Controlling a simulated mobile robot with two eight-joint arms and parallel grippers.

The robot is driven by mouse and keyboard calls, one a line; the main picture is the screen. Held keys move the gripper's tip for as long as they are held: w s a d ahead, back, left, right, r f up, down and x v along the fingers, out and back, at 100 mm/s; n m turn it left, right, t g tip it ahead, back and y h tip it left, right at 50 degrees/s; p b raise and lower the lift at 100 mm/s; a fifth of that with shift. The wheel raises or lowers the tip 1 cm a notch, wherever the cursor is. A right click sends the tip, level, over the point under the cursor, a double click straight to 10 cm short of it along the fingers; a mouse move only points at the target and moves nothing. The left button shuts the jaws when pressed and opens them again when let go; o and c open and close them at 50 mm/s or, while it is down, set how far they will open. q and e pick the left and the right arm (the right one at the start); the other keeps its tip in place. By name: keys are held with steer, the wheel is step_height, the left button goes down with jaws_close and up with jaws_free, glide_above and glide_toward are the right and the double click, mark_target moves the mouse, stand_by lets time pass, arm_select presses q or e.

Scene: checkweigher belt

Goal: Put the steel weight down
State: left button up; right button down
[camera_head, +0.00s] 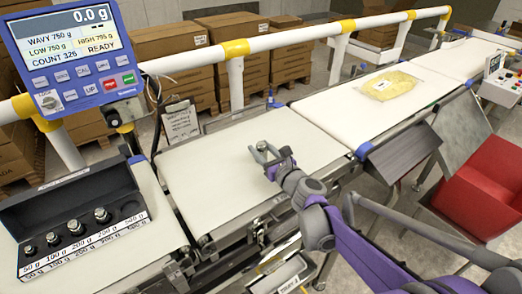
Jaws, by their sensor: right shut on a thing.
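My right gripper (268,158) reaches in from the right over the white weighing belt (220,180). It is shut on a small steel weight (261,146), whose grey knob shows between the fingers. The fingers hide most of the weight, and I cannot tell whether it touches the belt. The scale display (72,45) at the upper left reads 0.0 g and READY. My left gripper is not in view.
A black weight case (70,205) with several steel weights stands open on the left belt; its right-end slot looks empty. A yellow bag (390,84) lies on the far belt. A white and yellow rail (290,38) runs behind. A red bin (480,190) is at right.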

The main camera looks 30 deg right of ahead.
steer(key=shift+f, duration=0.1)
steer(key=shift+c, duration=1.9)
jaws_free()
steer(key=shift+r, duration=0.2)
steer(key=shift+s, duration=0.35)
steer(key=s, duration=0.3)
steer(key=s+p, duration=0.1)
steer(key=s, duration=0.3)
steer(key=s+r+p, duration=0.1)
steer(key=s, duration=0.3)
steer(key=shift+s, duration=0.2)
